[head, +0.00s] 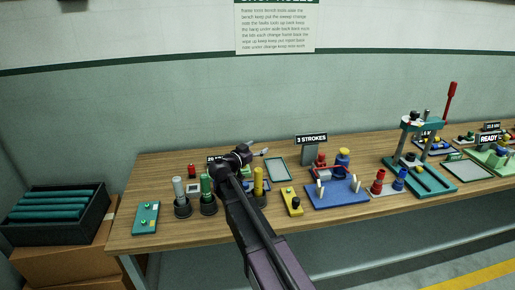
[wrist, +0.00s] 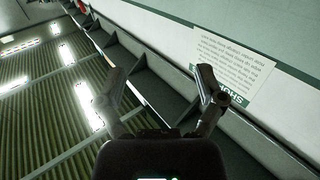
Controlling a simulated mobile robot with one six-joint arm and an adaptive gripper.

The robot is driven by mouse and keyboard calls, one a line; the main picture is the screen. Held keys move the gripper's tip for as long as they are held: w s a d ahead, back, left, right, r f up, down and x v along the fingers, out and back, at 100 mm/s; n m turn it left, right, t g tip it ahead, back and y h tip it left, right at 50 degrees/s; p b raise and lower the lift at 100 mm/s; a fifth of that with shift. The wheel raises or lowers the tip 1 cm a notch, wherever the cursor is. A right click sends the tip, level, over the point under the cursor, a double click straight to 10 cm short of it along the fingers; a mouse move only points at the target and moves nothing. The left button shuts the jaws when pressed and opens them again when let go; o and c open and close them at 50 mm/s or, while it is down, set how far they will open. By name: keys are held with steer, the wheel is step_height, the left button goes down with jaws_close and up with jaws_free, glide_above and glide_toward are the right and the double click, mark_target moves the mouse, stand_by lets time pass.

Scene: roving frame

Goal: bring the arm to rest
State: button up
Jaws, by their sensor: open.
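My arm reaches up from the bottom middle of the head view, over the left part of the wooden bench. My gripper (head: 257,149) is at its far end, above the bench's back area and small in that view. In the wrist view my gripper (wrist: 165,85) shows two dark fingers spread wide with nothing between them. The wrist camera faces the ceiling and upper wall, with a paper sign (wrist: 222,62) at the right. My arm hides part of the bench and a small label behind it.
The wooden bench (head: 150,165) holds grey, green and yellow cylinders, a teal plate (head: 146,217), a blue fixture (head: 335,194) and a teal press (head: 423,178). A black crate (head: 60,213) of teal rolls stands on cardboard boxes at left. The air above the bench is mostly free.

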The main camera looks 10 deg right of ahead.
stand_by(0.3)
steer(key=s+d+f+n+g+y, duration=0.2)
steer(key=s+d+f+g+y, duration=0.1)
steer(key=s+f, duration=0.35)
steer(key=s+d+f+n+g+y, duration=0.1)
steer(key=s+d+f+g+y, duration=0.15)
steer(key=s+f+g, duration=0.35)
steer(key=s+a+f+n+g+y, duration=0.1)
steer(key=s+a+f+n+y, duration=0.1)
steer(key=s, duration=0.6)
steer(key=s+a+f+n+y, duration=0.3)
steer(key=s+f+n+y, duration=0.1)
steer(key=s+y, duration=0.3)
steer(key=shift+s+a+n+g, duration=0.15)
steer(key=shift+s+n+g, duration=0.25)
steer(key=shift+s+n, duration=0.4)
steer(key=c, duration=0.4)
steer(key=shift+c, duration=0.2)
